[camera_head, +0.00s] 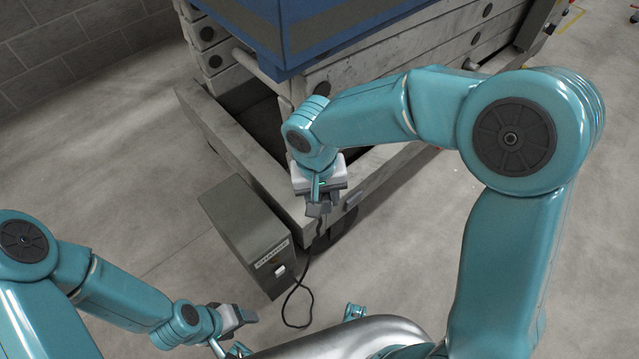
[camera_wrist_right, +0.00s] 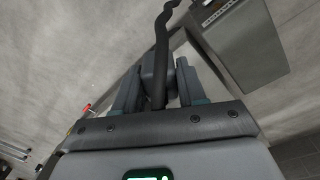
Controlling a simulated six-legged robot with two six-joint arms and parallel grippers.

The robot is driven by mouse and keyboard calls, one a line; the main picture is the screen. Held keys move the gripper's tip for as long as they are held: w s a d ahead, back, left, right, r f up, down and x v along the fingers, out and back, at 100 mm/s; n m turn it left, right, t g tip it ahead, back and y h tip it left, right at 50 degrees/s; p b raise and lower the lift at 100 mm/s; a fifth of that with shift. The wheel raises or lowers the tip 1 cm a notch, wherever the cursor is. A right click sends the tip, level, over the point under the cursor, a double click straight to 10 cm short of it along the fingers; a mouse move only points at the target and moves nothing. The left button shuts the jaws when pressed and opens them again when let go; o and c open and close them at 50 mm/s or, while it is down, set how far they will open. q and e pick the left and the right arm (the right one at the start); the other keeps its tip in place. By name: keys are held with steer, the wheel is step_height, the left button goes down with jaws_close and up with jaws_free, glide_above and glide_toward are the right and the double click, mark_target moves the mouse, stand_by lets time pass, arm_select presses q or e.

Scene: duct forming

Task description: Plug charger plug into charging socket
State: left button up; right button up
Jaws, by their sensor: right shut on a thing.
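My right gripper (camera_head: 320,212) is shut on the charger plug (camera_wrist_right: 157,72), a dark grey block between the two fingers in the right wrist view. A black cable (camera_head: 298,292) hangs from the plug and curls down toward the floor by the grey box. The gripper points down, close to the corner of the machine's pale base.
A tall grey box (camera_head: 240,225) with a label and a white piece on its front stands left of the right gripper. The large machine with a blue top (camera_head: 300,30) and stacked pale beams stands behind. Concrete floor (camera_head: 420,230) is clear to the right.

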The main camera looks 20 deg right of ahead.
mark_target(323, 214)
steer(key=f+m, duration=0.2)
steer(key=s+f+m+g+h, duration=0.1)
steer(key=m, duration=0.1)
steer(key=f+m, duration=0.2)
steer(key=shift+s+f+g+b, duration=0.3)
steer(key=shift+s+f+g, duration=0.05)
steer(key=shift+s+g, duration=0.05)
steer(key=w+d+f+m+t+y+b, duration=0.1)
steer(key=w+d+f+m+t+y, duration=0.15)
steer(key=f+m+y, duration=0.6)
steer(key=w+d+f+m+t+y+b, duration=0.1)
steer(key=d+f+m+t+y, duration=0.15)
steer(key=m, duration=1.05)
steer(key=w+d+f+m+t+y, duration=0.2)
steer(key=d+f+m+t+y, duration=0.25)
steer(key=m, duration=0.65)
steer(key=s+d+f+m+t+h+b, duration=0.1)
steer(key=d+f+m+t+h, duration=0.5)
steer(key=d+f+m+t, duration=0.2)
step_height(323, 214, down, 3)
steer(key=d+t, duration=0.1)
steer(key=d, duration=0.1)
steer(key=shift+s+d, duration=0.15)
steer(key=shift+d, duration=0.15)
steer(key=shift+r, duration=0.1)
steer(key=shift+x, duration=2.95)
